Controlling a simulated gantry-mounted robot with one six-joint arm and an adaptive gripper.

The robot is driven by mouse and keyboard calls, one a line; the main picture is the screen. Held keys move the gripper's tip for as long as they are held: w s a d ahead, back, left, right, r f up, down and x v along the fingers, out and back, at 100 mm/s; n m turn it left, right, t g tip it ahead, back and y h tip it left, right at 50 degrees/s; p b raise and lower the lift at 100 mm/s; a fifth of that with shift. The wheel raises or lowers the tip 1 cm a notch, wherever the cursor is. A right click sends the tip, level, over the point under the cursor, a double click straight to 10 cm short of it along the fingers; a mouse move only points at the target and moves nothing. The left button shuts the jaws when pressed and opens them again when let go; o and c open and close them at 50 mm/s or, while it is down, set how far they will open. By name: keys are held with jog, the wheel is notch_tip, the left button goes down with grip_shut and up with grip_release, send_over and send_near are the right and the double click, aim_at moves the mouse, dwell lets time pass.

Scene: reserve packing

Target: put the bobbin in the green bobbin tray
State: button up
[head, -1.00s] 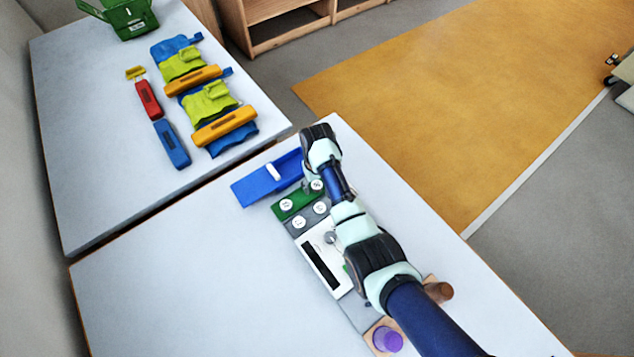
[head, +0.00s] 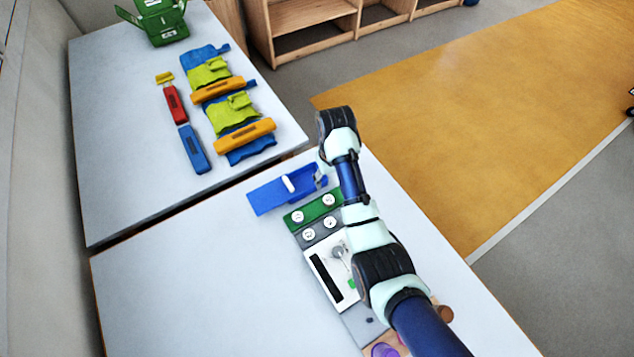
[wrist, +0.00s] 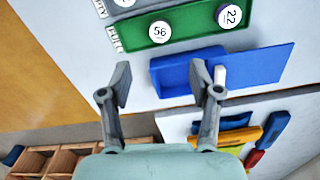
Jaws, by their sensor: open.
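The green bobbin tray (head: 313,208) is on the near table and holds round white numbered discs, apparently bobbin tops. The wrist view shows its green surface (wrist: 191,29) with discs 56 (wrist: 160,32) and 22 (wrist: 229,15). Beside it is a blue tray (head: 268,196) with a small white cylinder (head: 288,184) on it; the wrist view shows this cylinder (wrist: 219,75) just right of the right finger. I cannot tell whether it is a bobbin. My gripper (wrist: 162,80) is open and empty, its fingers above the blue tray's end; the arm partly hides it in the head view.
A grey tray (head: 319,229) with more discs adjoins the green one. A white panel (head: 321,263) with a dark slot and a purple spool (head: 384,351) are nearer. The near table's left side is clear. The far table holds pouches, cases and a green box (head: 161,22).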

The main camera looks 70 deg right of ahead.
dwell(0.3)
jog(key=w+a+r+n+t+h, duration=0.1)
jog(key=w+a+r+n+t, duration=0.2)
jog(key=w+a, duration=0.55)
jog(key=w+a+r+n+t+h, duration=0.25)
jog(key=w+a+r, duration=0.2)
jog(key=a, duration=0.75)
jog(key=s+a+r+n+t+y, duration=0.1)
jog(key=a+r+n+t, duration=0.1)
jog(key=a+r, duration=0.4)
jog(key=s+a+r+n+t+y, duration=0.1)
jog(key=a+r+t, duration=0.4)
jog(key=a, duration=1)
jog(key=shift+s+r+n+y, duration=0.35)
jog(key=shift+s+r+y, duration=0.45)
jog(key=shift+r, duration=0.1)
